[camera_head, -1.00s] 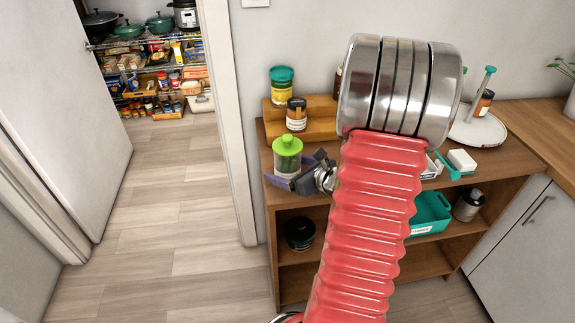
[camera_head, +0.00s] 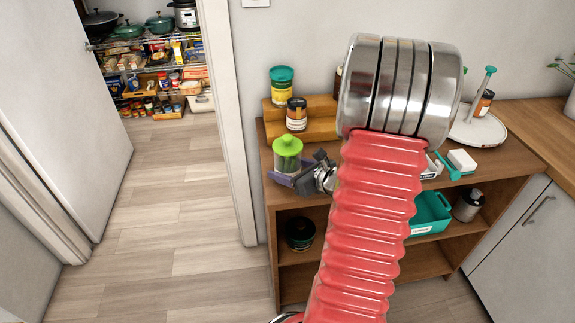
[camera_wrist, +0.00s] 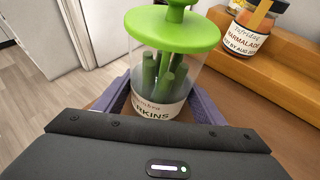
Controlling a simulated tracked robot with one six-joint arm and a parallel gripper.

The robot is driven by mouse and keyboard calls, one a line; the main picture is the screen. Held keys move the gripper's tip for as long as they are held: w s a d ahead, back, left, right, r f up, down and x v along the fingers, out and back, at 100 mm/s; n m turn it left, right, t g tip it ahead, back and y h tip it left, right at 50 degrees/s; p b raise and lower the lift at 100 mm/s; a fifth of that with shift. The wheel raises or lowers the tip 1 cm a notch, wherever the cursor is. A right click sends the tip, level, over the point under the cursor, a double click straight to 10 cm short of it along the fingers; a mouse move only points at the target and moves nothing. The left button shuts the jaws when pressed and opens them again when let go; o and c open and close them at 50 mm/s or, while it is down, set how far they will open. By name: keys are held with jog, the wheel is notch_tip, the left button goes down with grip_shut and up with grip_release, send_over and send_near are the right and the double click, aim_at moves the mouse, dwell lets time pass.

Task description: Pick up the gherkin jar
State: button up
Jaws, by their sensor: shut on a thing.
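The gherkin jar (camera_head: 287,155) is a clear jar with a bright green knobbed lid, upright at the left end of the wooden shelf unit's top. In the wrist view the gherkin jar (camera_wrist: 163,75) shows green gherkins inside and a white label, partly hidden by my gripper's body. My gripper (camera_head: 288,176) is low on the jar, its purple fingers on either side. In the wrist view my gripper (camera_wrist: 160,108) is shut on the jar. Whether the jar's base touches the top is hidden.
A marmalade jar (camera_head: 296,114) stands close behind on a wooden step riser (camera_head: 318,128), beside a teal-lidded jar (camera_head: 282,86). A white sponge (camera_head: 462,160) and a teal bin (camera_head: 430,213) are to the right. The open floor (camera_head: 180,220) lies left.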

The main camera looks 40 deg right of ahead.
aim_at(287, 141)
jog(key=c, duration=0.6)
jog(key=shift+r, duration=0.25)
jog(key=shift+r, duration=4.7)
jog(key=shift+r, duration=0.1)
